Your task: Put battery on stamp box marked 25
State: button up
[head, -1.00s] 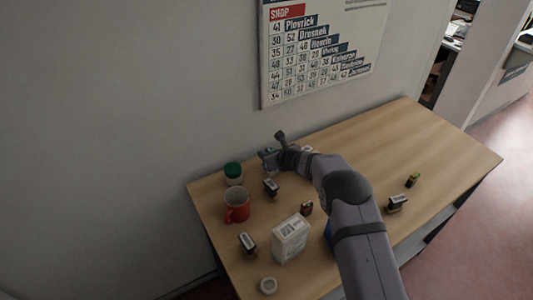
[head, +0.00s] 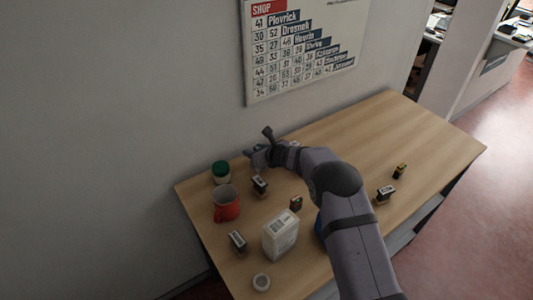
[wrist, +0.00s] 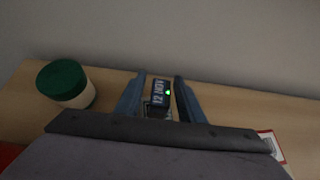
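My gripper (wrist: 160,88) is at the back left of the table, beside the green-lidded jar. Its two fingers stand apart on either side of a small dark block (wrist: 160,92) with pale lettering and a green spot. Narrow gaps seem to show beside the block. It may be the battery, but I cannot tell for certain. In the head view my gripper (head: 256,154) hides it. Dark stamp boxes with pale labels stand near the jar (head: 260,187), at the front left (head: 238,241) and at the right (head: 386,194). Their numbers are too small to read.
The jar (head: 221,173), a red mug (head: 226,206), a white carton (head: 279,237), a small dark red item (head: 296,203), a round white item (head: 261,282) and a small black-and-yellow item (head: 400,171) stand on the table. The back right is clear. A wall rises behind.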

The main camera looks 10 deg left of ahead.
jog(key=b+v, duration=0.4)
jog(key=v, duration=0.7)
jog(key=shift+d, duration=0.1)
jog(key=s+d+r+m+h+p, duration=0.1)
jog(key=d+r+m+h, duration=0.2)
jog(key=d+m, duration=0.5)
jog(key=s+d+r+m+t+h+p, duration=0.1)
jog(key=d+r+m+h, duration=0.15)
jog(key=d+m, duration=0.55)
jog(key=s+d+r+m+h+p, duration=0.15)
jog(key=d+r+m, duration=0.25)
jog(key=d+m, duration=0.4)
jog(key=s+d+f+m+g+h, duration=0.1)
jog(key=s+d+f+m+g, duration=0.1)
jog(key=s+m, duration=0.4)
jog(key=s+d+f+m+g+h, duration=0.1)
jog(key=s+d+f+m+g, duration=0.15)
jog(key=s+m, duration=0.35)
jog(key=s+f+m+g+y+b, duration=0.15)
jog(key=s+f+m, duration=0.35)
jog(key=s, duration=0.5)
jog(key=s+f+m+g+h+b, duration=0.1)
jog(key=s+f+m+g+b, duration=0.25)
jog(key=s, duration=0.75)
notch_tip(320, 180, up, 13)
jog(key=p, duration=1.4)
jog(key=shift+w+a+p, duration=0.25)
jog(key=shift+w+p, duration=0.1)
jog(key=shift+w, duration=0.15)
